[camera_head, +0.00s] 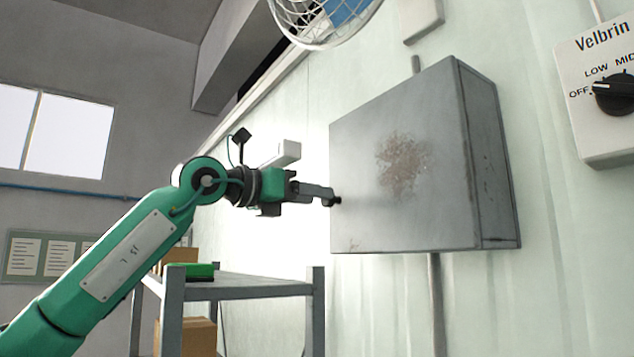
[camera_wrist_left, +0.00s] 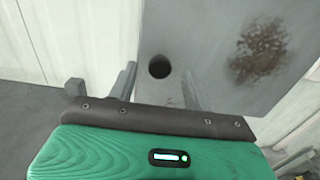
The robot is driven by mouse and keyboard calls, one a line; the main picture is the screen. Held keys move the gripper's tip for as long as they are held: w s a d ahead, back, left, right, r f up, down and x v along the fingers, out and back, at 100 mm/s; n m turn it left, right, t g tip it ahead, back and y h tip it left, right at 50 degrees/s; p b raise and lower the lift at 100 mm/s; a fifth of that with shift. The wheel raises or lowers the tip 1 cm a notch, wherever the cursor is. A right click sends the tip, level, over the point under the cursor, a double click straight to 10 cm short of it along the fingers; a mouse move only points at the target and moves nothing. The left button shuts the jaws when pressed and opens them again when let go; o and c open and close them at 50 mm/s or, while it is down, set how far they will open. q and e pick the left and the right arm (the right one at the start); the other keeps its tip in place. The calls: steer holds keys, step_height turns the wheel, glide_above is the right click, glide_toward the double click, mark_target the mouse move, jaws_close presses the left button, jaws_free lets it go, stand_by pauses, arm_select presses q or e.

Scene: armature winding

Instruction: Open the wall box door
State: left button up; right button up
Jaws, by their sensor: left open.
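The grey metal wall box (camera_head: 400,170) hangs on the pale wall, with a rusty patch on its front door. The door looks shut, flush with the box. My left gripper (camera_head: 331,200) comes in from the left at the door's left edge. In the left wrist view, a dark round knob (camera_wrist_left: 159,67) on the box door (camera_wrist_left: 215,40) shows between the two fingers of my open left gripper (camera_wrist_left: 160,85). The fingers stand on either side of the knob; I cannot tell whether they touch it. My right gripper is not in view.
A control panel with a black dial (camera_head: 614,94) is on the wall at the right. A wire-caged fan (camera_head: 322,22) is above the box. A grey metal shelf (camera_head: 245,286) with cardboard boxes stands below my left arm. A conduit (camera_head: 437,300) runs down beneath the box.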

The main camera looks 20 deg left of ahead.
arm_select(q)
steer(key=shift+p+x, duration=0.3)
steer(key=shift+x, duration=0.65)
jaws_close()
